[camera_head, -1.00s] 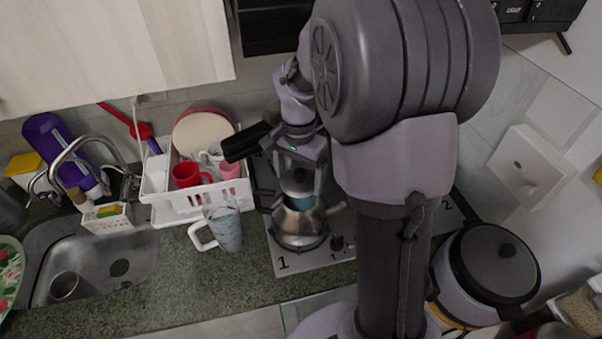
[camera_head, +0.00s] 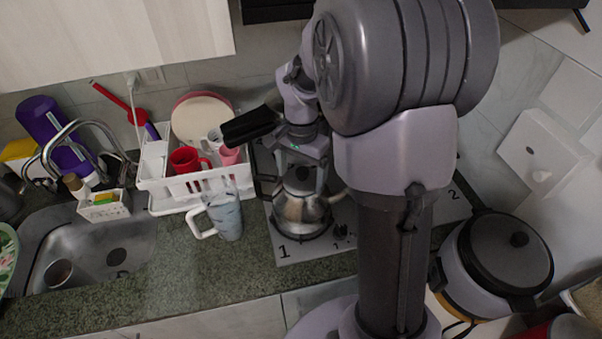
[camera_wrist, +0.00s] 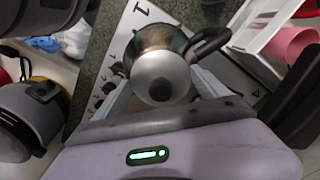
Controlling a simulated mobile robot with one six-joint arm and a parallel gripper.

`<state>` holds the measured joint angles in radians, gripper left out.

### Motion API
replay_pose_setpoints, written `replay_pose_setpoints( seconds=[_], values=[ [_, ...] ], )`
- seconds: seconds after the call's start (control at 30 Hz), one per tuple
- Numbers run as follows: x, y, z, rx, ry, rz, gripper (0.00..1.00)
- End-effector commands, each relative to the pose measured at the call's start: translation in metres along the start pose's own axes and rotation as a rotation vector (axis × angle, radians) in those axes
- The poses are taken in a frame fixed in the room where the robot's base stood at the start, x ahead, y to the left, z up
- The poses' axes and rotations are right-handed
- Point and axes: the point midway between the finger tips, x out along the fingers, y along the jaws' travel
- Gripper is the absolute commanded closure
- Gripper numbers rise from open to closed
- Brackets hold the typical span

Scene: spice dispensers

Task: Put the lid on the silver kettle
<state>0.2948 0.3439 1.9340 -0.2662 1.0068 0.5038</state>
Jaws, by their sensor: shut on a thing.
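The silver kettle (camera_head: 302,217) stands on the hob beside the "1" mark; its black handle (camera_wrist: 209,40) points right in the wrist view. My gripper (camera_head: 300,178) is directly above the kettle, its fingers pointing down. It is shut on the round silver lid (camera_wrist: 161,70) by the lid's black knob (camera_wrist: 161,90). In the head view the lid (camera_head: 299,186) is over the kettle's mouth and hides the opening. I cannot tell whether the lid touches the rim. The kettle body (camera_wrist: 156,38) shows beyond the lid in the wrist view.
A blue-grey mug (camera_head: 226,216) stands on the counter left of the hob. Behind it is a white dish rack (camera_head: 205,190) with a red mug (camera_head: 186,160). A large pot with a black lid (camera_head: 500,250) is at the right. The sink (camera_head: 90,250) is at the left.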

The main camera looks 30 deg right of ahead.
Motion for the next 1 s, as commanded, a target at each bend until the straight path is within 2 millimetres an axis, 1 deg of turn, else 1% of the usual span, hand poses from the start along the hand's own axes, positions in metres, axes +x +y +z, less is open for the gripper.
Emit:
replay_pose_setpoints(
  seconds=[0.27, 0.5, 0.7, 0.73, 0.8, 1.0],
  values=[
    [0.0013, -0.0002, 0.0004, 0.0, 0.0, 0.0, 0.63],
    [0.0098, -0.0001, 0.0002, 0.0, 0.0, 0.0, 0.63],
    [0.0093, -0.0001, 0.0002, 0.0, 0.0, 0.0, 0.63],
    [0.0093, -0.0002, 0.0002, 0.0, 0.0, 0.0, 0.12],
    [0.0093, -0.0002, 0.0002, 0.0, 0.0, 0.0, 0.0],
    [0.0093, -0.0001, 0.0002, 0.0, 0.0, 0.0, 0.0]
  ],
)
